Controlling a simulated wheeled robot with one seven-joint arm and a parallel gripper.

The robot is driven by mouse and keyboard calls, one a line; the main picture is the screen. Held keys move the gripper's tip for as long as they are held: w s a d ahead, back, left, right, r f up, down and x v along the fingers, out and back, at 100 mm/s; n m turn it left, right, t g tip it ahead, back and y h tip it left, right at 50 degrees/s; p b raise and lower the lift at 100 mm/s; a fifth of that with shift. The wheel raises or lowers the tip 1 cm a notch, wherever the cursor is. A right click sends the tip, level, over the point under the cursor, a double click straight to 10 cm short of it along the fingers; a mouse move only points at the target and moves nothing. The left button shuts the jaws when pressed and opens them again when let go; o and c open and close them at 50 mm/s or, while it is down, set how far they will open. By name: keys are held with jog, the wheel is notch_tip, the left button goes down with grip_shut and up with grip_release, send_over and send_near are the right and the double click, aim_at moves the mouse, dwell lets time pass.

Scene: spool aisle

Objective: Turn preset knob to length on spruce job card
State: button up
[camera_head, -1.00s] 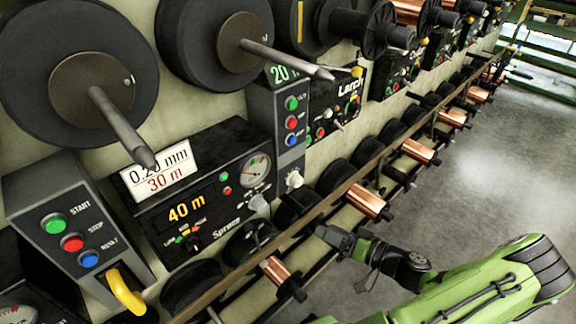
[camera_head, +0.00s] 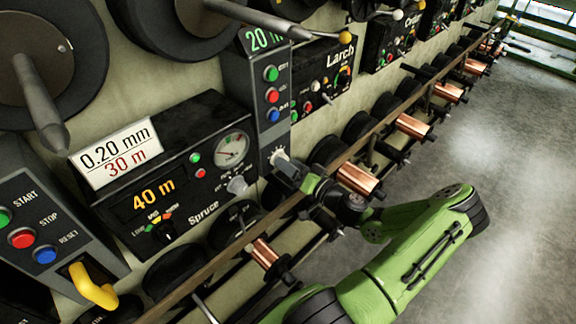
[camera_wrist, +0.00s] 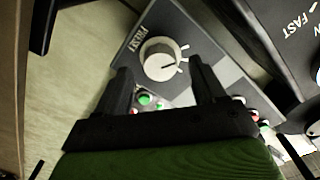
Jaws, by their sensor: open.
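The spruce job card (camera_head: 115,152) is white and reads 0.20 mm and, in red, 30 m. The Spruce console's display (camera_head: 153,194) below it reads 40 m in orange. A pale round knob (camera_wrist: 162,58) labelled PRESET shows in the wrist view on a grey panel, with a dark pointer line toward the right. In the head view this knob (camera_head: 278,154) is partly hidden at the foot of the grey panel between the Spruce and Larch consoles. My gripper (camera_head: 287,170) is open in front of it. In the wrist view the fingers (camera_wrist: 160,72) straddle its near side; contact cannot be told.
Another pale knob (camera_head: 238,185) sits on the Spruce console's right side. A yellow lever (camera_head: 92,288) juts out at lower left. A wooden rail (camera_head: 225,255) and copper spools (camera_head: 357,178) run below my gripper. The grey floor (camera_head: 500,200) at right is clear.

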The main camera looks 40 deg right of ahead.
jog(key=shift+w, duration=0.6)
jog(key=c, duration=1.1)
jog(key=shift+o, duration=0.2)
jog(key=shift+r+m, duration=0.1)
jog(key=shift+m, duration=0.2)
jog(key=m+p, duration=0.6)
jog(key=m, duration=0.5)
jog(key=shift+f, duration=0.2)
jog(key=o, duration=1.1)
jog(key=shift+c, duration=0.2)
